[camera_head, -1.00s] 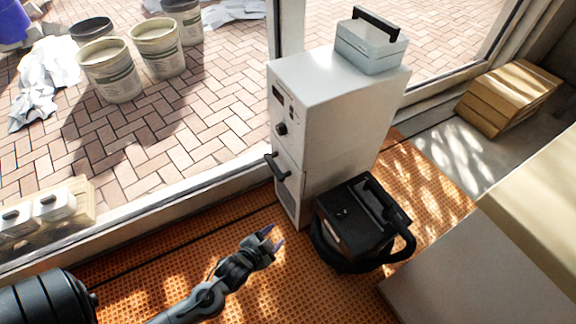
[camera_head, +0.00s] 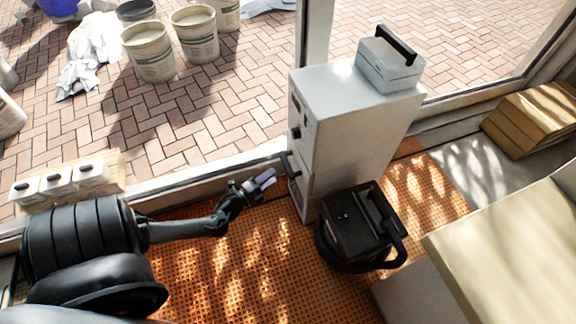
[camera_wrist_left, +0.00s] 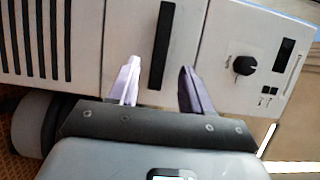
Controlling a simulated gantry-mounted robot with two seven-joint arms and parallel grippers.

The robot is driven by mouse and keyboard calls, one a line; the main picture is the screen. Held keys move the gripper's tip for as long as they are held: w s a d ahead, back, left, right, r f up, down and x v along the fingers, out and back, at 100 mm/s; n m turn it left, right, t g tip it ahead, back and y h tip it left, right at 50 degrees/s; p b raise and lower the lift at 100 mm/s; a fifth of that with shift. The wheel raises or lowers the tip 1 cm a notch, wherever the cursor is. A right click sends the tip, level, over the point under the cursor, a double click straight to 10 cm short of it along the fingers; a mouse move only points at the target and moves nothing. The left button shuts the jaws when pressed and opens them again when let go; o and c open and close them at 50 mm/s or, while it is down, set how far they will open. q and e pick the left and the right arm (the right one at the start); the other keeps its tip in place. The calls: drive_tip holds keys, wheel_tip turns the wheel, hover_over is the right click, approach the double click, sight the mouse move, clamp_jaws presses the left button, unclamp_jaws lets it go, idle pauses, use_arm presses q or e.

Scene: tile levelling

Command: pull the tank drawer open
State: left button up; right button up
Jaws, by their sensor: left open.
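My left gripper (camera_head: 268,180) is open in front of the drawer. In the left wrist view its pale fingers (camera_wrist_left: 158,84) lie on either side of the handle's line, with the handle between and just beyond the tips. I cannot tell whether they touch it. The drawer looks shut. My right gripper is not in view.
A black case (camera_head: 362,222) with a hose stands on the orange grid floor (camera_head: 240,250) beside the machine. A grey box (camera_head: 388,62) sits on top of the machine. A glass wall frame (camera_head: 190,183) runs behind. A pale block (camera_head: 510,240) is at right.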

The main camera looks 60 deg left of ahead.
sight(285, 167)
use_arm(q)
drive_tip(key=w+b, duration=0.1)
drive_tip(key=w, duration=0.2)
drive_tip(key=w+a+b, duration=0.1)
drive_tip(key=w, duration=0.1)
drive_tip(key=w+b, duration=0.1)
drive_tip(key=w, duration=0.2)
drive_tip(key=shift+w+a+b, duration=0.3)
drive_tip(key=shift+b, duration=0.05)
drive_tip(key=shift+w, duration=0.15)
drive_tip(key=shift+c, duration=0.2)
clamp_jaws()
